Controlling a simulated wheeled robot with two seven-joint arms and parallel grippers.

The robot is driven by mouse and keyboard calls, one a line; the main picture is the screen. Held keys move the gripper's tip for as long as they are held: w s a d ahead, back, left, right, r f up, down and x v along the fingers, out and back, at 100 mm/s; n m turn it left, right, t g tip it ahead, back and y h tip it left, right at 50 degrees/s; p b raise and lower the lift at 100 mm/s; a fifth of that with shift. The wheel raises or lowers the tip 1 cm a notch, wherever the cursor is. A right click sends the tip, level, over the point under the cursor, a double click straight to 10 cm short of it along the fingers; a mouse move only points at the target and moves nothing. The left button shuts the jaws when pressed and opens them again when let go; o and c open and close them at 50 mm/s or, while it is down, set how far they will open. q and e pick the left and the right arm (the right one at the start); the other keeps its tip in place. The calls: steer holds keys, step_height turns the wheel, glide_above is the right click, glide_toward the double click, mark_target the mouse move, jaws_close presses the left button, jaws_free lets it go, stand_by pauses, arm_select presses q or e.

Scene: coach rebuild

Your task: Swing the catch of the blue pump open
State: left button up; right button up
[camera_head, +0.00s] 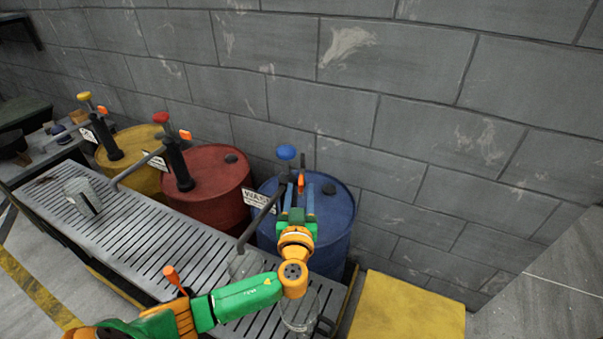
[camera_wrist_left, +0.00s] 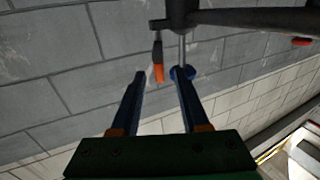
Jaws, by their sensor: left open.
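The blue pump stands on the blue drum (camera_head: 335,215), with a round blue knob (camera_head: 286,152) on top. Its catch (camera_head: 301,181) is a small lever with an orange end. My left gripper (camera_head: 299,190) is open and empty in front of the pump, its two blue fingers pointing toward the catch. In the left wrist view the catch's orange end (camera_wrist_left: 159,72) shows between the two fingertips (camera_wrist_left: 160,73); I cannot tell if a finger touches it. The pump's dark body (camera_wrist_left: 178,14) is at the top there. The gripper partly hides the pump. My right gripper is not in view.
Red (camera_head: 220,175) and yellow (camera_head: 133,150) drums with similar pumps stand to the left. A block wall (camera_head: 420,90) is close behind. A yellow surface (camera_head: 410,310) lies at right.

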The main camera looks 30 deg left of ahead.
mark_target(300, 187)
arm_select(q)
steer(key=shift+w+a+r, duration=0.25)
steer(key=shift+w+r, duration=0.1)
steer(key=shift+w, duration=0.15)
steer(key=shift+x, duration=0.95)
steer(key=shift+w+a+f, duration=0.2)
steer(key=shift+w+f, duration=0.15)
steer(key=shift+w, duration=0.15)
steer(key=shift+s, duration=0.1)
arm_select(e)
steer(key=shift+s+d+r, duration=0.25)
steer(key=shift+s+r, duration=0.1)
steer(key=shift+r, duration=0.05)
arm_select(q)
steer(key=shift+s+r, duration=0.1)
jaws_close()
